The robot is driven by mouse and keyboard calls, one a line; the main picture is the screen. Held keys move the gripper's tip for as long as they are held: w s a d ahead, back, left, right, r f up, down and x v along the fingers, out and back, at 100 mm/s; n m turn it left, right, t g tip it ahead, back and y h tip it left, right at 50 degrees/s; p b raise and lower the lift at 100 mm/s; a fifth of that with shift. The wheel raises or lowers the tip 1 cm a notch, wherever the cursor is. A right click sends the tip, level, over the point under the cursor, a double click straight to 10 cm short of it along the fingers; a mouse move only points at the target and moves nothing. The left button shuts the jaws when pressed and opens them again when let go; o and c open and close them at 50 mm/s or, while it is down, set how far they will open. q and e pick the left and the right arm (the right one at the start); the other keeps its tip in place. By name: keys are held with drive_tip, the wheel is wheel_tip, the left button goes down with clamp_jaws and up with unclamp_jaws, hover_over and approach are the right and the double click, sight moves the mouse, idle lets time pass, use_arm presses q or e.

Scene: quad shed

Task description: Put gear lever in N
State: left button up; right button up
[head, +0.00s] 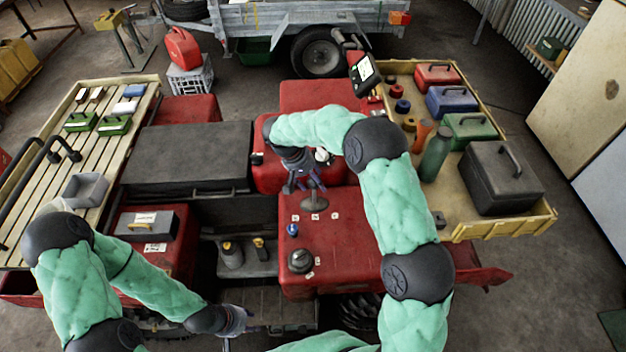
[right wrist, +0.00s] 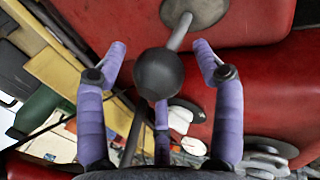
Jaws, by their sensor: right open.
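The gear lever has a black ball knob (right wrist: 158,73) on a grey rod in the right wrist view. The rod comes out of an oval metal plate on the red body; this plate (head: 314,201) also shows in the head view, with the knob hidden by my gripper. My right gripper (head: 305,186) is over the plate. Its purple fingers (right wrist: 160,85) are open and spread around the knob, not closed on it. Small white labels (head: 307,216) sit near the plate; their letters are too small to read. My left gripper (head: 238,322) is low at the picture's bottom, its fingers unclear.
A black rotary knob (head: 300,261) and a small blue knob (head: 293,230) are on the red panel. A wooden tray (head: 485,229) with toolboxes and bottles is at right. A slatted rack (head: 90,150) is at left. A dark seat (head: 188,152) lies between.

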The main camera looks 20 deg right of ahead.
drive_tip(key=shift+r, duration=0.1)
drive_tip(key=v, duration=1.1)
drive_tip(key=shift+a+r, duration=0.2)
drive_tip(key=shift+r, duration=0.15)
drive_tip(key=shift+r, duration=0.1)
